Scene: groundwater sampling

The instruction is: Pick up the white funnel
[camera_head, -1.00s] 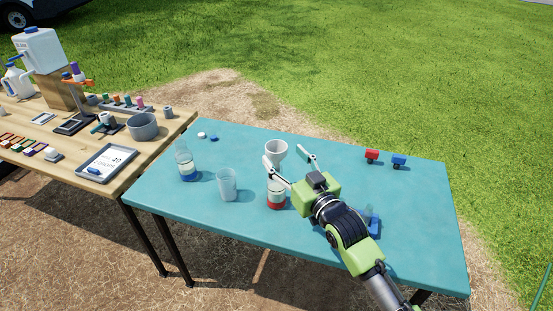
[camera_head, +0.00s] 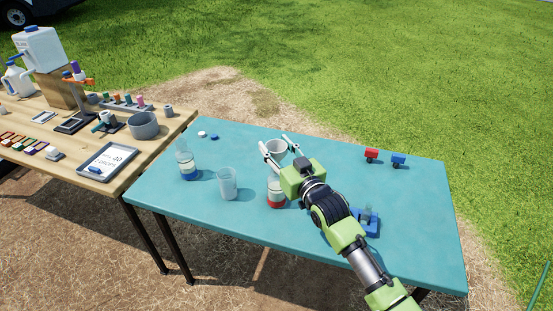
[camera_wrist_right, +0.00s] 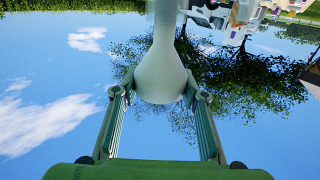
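In the right wrist view the funnel (camera_wrist_right: 160,75) lies between the two fingers of the right gripper (camera_wrist_right: 158,95), with small gaps visible at both sides. My left gripper is not in view.
A clear beaker (camera_head: 228,184) and a blue-banded bottle (camera_head: 186,162) stand at left. A blue item (camera_head: 366,224) lies beside my right arm. Small red (camera_head: 371,155) and blue (camera_head: 398,160) pieces sit at the back right. A wooden table (camera_head: 112,178) with lab gear adjoins at left.

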